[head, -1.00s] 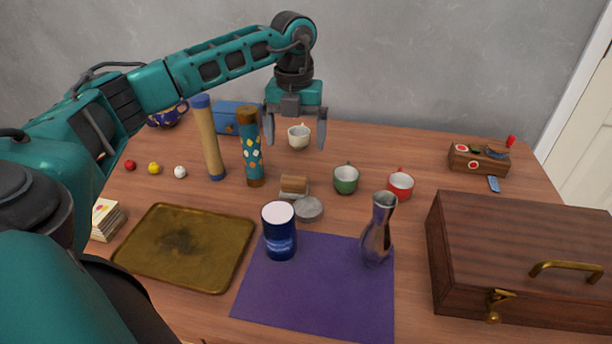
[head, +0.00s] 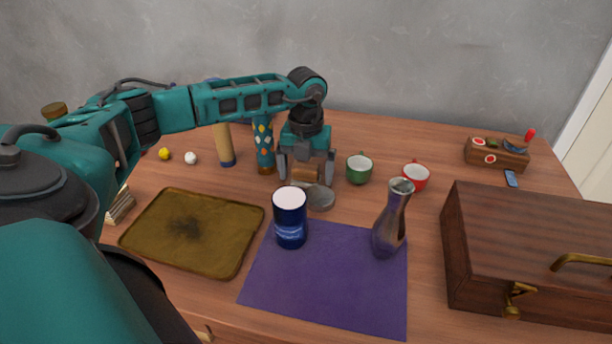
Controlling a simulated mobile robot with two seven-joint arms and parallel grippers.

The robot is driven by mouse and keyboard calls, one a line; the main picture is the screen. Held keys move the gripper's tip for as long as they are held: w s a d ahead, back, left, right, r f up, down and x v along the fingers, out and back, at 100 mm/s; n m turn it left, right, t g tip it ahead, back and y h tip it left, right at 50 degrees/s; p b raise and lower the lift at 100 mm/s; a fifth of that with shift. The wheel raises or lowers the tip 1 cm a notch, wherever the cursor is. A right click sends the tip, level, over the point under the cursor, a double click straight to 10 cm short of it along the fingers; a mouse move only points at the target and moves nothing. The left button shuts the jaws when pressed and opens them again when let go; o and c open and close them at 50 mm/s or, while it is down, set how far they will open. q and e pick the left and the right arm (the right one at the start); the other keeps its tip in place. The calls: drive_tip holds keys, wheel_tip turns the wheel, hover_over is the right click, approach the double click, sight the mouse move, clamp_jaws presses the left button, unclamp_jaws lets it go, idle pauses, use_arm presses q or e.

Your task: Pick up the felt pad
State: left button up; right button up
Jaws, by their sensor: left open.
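A small tan-and-brown block (head: 305,173), which may be the felt pad, lies on the table behind the blue canister. I cannot tell its material. A grey round tin or disc (head: 321,198) lies just in front of it and to its right. My left gripper (head: 305,177) is open and points down, with one finger to each side of the block. Whether the fingers touch it cannot be told. The gripper hides part of the block. My right gripper is not in view.
The blue canister (head: 290,222) and a silver vase (head: 391,220) stand on the purple mat (head: 325,290). A green cup (head: 359,170) and red cup (head: 415,177) are to the right. A patterned tube (head: 264,148) stands close left of the gripper. A brass tray (head: 150,251) lies front left.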

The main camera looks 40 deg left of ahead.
sight(306, 166)
use_arm(q)
drive_tip(key=c, duration=1.1)
drive_tip(key=shift+c, duration=0.2)
wheel_tip(306, 166, up, 20)
drive_tip(key=p, duration=0.3)
drive_tip(key=shift+p, duration=0.4)
